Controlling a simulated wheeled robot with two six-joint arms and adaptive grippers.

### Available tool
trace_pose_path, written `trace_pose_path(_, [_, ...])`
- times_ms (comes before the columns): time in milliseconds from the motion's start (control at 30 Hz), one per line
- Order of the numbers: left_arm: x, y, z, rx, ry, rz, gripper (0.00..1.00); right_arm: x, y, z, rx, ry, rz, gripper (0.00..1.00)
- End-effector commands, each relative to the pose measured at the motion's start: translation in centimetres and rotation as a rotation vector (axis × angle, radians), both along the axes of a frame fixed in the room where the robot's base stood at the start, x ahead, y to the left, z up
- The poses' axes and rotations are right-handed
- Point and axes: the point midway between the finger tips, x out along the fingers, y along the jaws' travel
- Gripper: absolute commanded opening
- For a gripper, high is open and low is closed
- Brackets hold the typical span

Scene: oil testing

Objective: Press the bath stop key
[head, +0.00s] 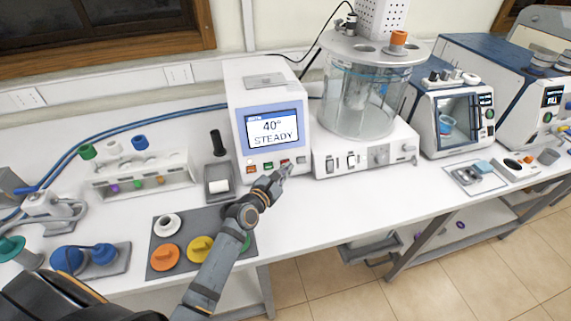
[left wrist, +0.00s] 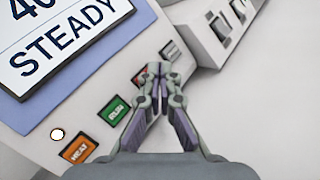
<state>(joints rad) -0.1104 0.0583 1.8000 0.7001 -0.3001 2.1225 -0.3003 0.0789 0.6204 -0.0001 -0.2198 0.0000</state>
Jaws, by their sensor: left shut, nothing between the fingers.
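The white bath controller (head: 236,120) has a screen (head: 273,127) reading "40° STEADY" and a row of small keys below it. In the left wrist view the orange key (left wrist: 78,150) reads HEAT and the green key (left wrist: 115,110) reads RUN. A red key (left wrist: 138,78) beyond them is mostly hidden behind my fingers, so its label cannot be read. A grey key (left wrist: 170,50) is farther along. My left gripper (head: 284,169) is shut and empty, its fingertips (left wrist: 153,70) in front of the red key. I cannot tell whether they touch it. My right gripper is not in view.
A glass bath (head: 362,100) on a white base (head: 367,152) stands close to the right of the controller. A grey mat (head: 159,233) with coloured caps lies in front, near my left arm.

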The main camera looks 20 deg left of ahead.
Motion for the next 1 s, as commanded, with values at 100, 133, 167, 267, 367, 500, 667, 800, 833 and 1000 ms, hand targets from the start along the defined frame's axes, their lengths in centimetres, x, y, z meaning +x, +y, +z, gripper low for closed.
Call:
trace_pose_path(100, [0.00,-0.01,0.00,0.000,0.000,0.000,0.00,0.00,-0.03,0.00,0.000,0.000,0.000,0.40])
trace_pose_path(133, [0.00,-0.01,0.00,0.000,0.000,0.000,0.00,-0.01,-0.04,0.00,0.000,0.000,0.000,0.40])
trace_pose_path(167, [0.00,-0.01,0.00,0.000,0.000,0.000,0.00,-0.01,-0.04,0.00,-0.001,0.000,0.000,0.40])
trace_pose_path(267, [0.00,-0.01,0.00,0.000,0.000,0.000,0.00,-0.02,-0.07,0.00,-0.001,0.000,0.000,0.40])
trace_pose_path(367, [0.00,-0.01,0.00,0.000,0.000,0.000,0.00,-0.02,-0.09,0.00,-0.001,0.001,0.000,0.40])
trace_pose_path(500, [0.05,0.03,-0.02,0.000,0.000,0.000,0.00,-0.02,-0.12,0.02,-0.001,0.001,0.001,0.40])
trace_pose_path(667, [0.46,0.32,-0.17,0.001,0.000,0.000,0.00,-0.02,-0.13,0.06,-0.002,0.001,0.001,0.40])
trace_pose_path(800, [0.68,0.45,-0.29,0.000,0.000,0.000,0.00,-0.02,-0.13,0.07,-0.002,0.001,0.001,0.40])
trace_pose_path(833, [0.67,0.45,-0.29,0.000,0.000,0.000,0.00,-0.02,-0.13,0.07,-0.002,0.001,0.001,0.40])
trace_pose_path(1000, [0.66,0.44,-0.29,0.000,0.000,0.000,0.00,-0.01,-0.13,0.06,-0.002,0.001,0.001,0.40])
